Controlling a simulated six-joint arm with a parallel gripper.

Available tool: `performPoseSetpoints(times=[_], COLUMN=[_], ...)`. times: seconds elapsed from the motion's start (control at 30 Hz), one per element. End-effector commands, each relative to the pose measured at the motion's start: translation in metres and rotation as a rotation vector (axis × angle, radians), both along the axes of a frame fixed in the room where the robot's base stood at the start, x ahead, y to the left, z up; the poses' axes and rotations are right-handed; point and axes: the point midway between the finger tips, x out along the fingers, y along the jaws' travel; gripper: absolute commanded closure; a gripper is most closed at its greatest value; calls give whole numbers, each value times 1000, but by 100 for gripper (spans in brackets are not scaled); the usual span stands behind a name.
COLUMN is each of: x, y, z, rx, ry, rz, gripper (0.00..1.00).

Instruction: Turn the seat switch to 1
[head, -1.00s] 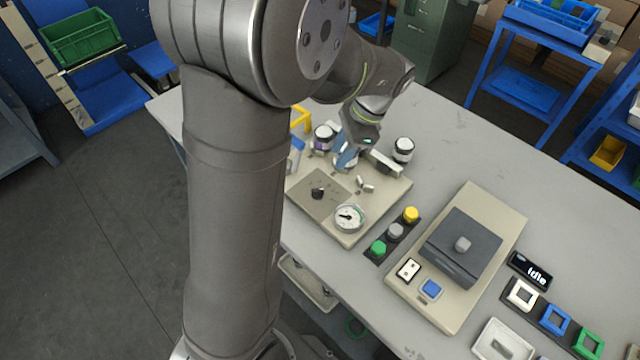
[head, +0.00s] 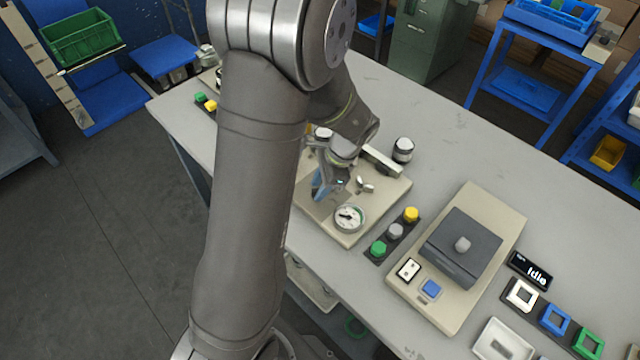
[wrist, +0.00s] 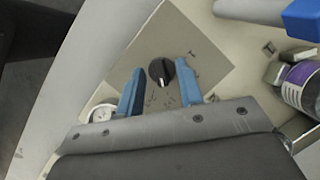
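The seat switch is a black round knob (wrist: 161,71) with a pale pointer line, on a darker square plate (wrist: 205,57) with small printed marks that I cannot read. In the wrist view my open gripper (wrist: 160,88) has its two blue fingers on either side of the knob, with gaps between. I cannot tell whether the fingertips are at the knob's height. In the head view my gripper (head: 318,188) is over the plate and hides the knob.
A round gauge (head: 348,218) sits beside the plate on the beige panel (head: 385,205). A white-capped cylinder (head: 403,149) stands behind. Green, grey and yellow buttons (head: 395,230) and a beige machine (head: 445,313) are to the right.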

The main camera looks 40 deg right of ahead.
Motion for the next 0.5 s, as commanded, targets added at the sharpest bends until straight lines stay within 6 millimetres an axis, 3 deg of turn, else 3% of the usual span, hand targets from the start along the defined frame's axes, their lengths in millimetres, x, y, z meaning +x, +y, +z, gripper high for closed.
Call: performPoseSetpoints(times=[0.03,0.2,0.5], x=[0,0,0], y=[0,0,-1], z=[0,0,0], rx=[0,0,0], ry=[0,0,0], rz=[0,0,16], gripper=[68,100,100])
